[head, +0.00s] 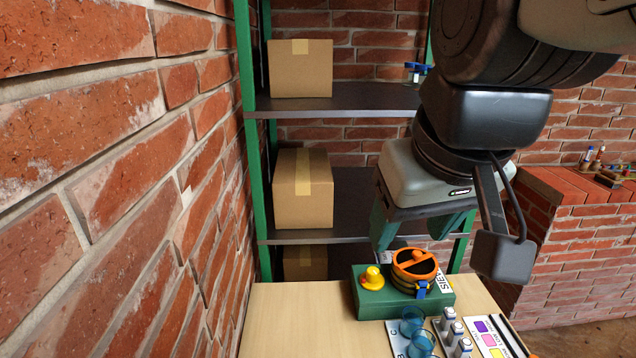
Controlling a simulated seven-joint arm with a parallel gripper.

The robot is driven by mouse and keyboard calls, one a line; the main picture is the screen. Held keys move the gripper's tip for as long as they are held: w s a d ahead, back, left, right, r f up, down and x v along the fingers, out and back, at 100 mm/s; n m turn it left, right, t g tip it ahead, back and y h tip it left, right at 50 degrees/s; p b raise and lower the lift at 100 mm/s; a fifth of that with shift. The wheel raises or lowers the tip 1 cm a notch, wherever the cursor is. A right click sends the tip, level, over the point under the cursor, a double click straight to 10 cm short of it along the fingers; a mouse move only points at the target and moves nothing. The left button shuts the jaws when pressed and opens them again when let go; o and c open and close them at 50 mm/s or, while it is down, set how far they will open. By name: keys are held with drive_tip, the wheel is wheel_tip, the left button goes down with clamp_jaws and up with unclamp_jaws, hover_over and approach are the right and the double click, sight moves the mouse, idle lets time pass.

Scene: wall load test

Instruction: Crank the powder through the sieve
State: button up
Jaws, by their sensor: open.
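The sieve unit is a green block (382,305) on the light wooden table (290,320). An orange sieve ring (415,264) with a bar across it sits on top of the block. A yellow knob (372,279) stands on its left part, and a small blue piece (421,290) is at the ring's front. A white label with dark letters is on the right. My gripper (411,240) is open and points down over the sieve, its teal fingers spread left and right. I cannot tell how high the fingertips are above the ring. No powder is visible.
Blue translucent cups (411,321) and several capped vials (447,320) stand in front of the sieve, beside a colour card (490,340). A green-framed shelf (350,102) with cardboard boxes (302,190) stands behind. A brick wall (110,150) closes off the left. The table's left part is clear.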

drive_tip(key=w+d+f+n+g, duration=0.1)
drive_tip(key=w+n, duration=0.2)
drive_tip(key=w, duration=0.8)
drive_tip(key=n+g, duration=0.4)
drive_tip(key=n, duration=0.4)
hover_over(373, 270)
wheel_tip(373, 270, down, 24)
wheel_tip(373, 270, down, 12)
drive_tip(key=shift+r, duration=0.25)
drive_tip(key=c, duration=1)
